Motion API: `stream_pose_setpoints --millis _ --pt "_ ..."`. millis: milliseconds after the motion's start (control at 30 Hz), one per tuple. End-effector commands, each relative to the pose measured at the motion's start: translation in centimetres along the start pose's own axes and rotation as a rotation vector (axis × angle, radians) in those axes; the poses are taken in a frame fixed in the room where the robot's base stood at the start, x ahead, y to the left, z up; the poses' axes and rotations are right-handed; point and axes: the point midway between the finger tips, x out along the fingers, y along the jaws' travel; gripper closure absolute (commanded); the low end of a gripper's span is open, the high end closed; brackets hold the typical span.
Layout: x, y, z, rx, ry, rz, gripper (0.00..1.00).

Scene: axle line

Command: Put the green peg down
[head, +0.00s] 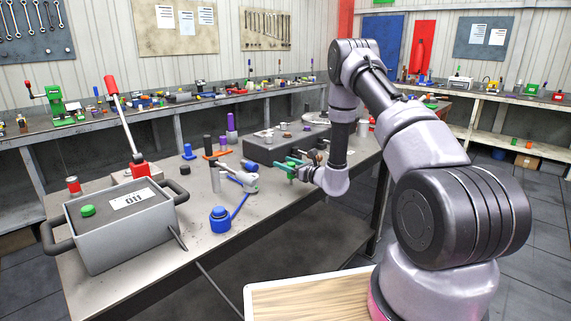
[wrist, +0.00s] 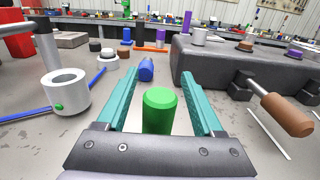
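The green peg (wrist: 160,111) stands upright between the two teal fingers of my gripper (wrist: 158,72) in the wrist view. A gap shows on each side of it, so the fingers look open and apart from the peg. The palm hides its lower end, so I cannot tell what it rests on. In the head view my gripper (head: 291,166) is low over the middle of the workbench (head: 235,235), and the peg is hard to tell from the fingers there.
A grey block (wrist: 215,62) with a brown-handled tool (wrist: 285,113) is at the right. A white-grey ring cup (wrist: 66,91) is at the left. A blue peg (wrist: 146,69) lies ahead.

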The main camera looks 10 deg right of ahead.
Motion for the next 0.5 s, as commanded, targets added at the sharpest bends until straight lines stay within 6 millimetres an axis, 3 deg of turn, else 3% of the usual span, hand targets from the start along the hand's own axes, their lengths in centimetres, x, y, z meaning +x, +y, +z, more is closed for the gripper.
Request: stream_pose_setpoints --millis 300,500 --pt "0.0 0.0 0.5 0.0 -0.001 0.001 0.32" --pt "-3.3 -0.2 0.3 0.004 0.002 -0.005 0.32"
